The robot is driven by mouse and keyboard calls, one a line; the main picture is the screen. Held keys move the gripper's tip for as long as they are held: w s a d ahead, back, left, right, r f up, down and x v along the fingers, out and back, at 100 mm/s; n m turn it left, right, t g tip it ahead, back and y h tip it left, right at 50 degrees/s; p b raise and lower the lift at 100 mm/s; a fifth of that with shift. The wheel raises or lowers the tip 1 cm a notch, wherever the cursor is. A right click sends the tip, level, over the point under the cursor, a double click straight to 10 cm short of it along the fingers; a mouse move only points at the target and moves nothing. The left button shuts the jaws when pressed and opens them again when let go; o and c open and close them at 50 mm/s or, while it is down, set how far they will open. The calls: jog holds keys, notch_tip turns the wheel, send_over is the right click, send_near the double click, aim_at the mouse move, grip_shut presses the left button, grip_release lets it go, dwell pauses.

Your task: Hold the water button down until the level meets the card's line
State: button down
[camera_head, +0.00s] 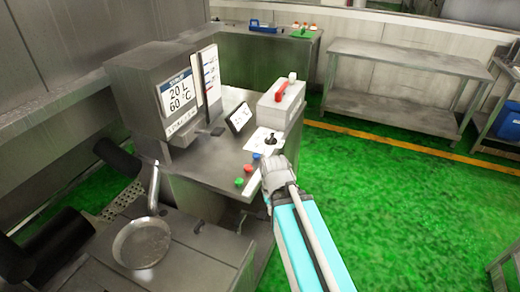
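A card (179,93) reading "20 L 60 °C" stands on the metal console at left. Beside it is an upright white panel (209,74) with red and blue marks; any water level on it is too small to read. Which one is for water cannot be read. My gripper (270,166) is close to the right of the blue and red buttons. Its fingertips are small and partly hidden, so contact and opening cannot be told.
A small tilted display (239,117), a black joystick (271,139) and a box with a red handle (281,90) stand near the buttons. A round metal pan (142,243) is at lower left. A steel table (405,62) stands behind. Green floor at right is clear.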

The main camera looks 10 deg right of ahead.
jog(key=shift+w+r, duration=0.1)
dwell(0.3)
notch_tip(320, 180, up, 15)
jog(key=n+p, duration=1.1)
jog(key=p, duration=0.4)
send_over(257, 155)
jog(key=shift+w+r, duration=0.1)
jog(key=shift+f, duration=0.2)
notch_tip(257, 155, down, 14)
jog(key=b, duration=1.3)
jog(key=shift+r+b, duration=0.15)
jog(key=shift+b, duration=0.2)
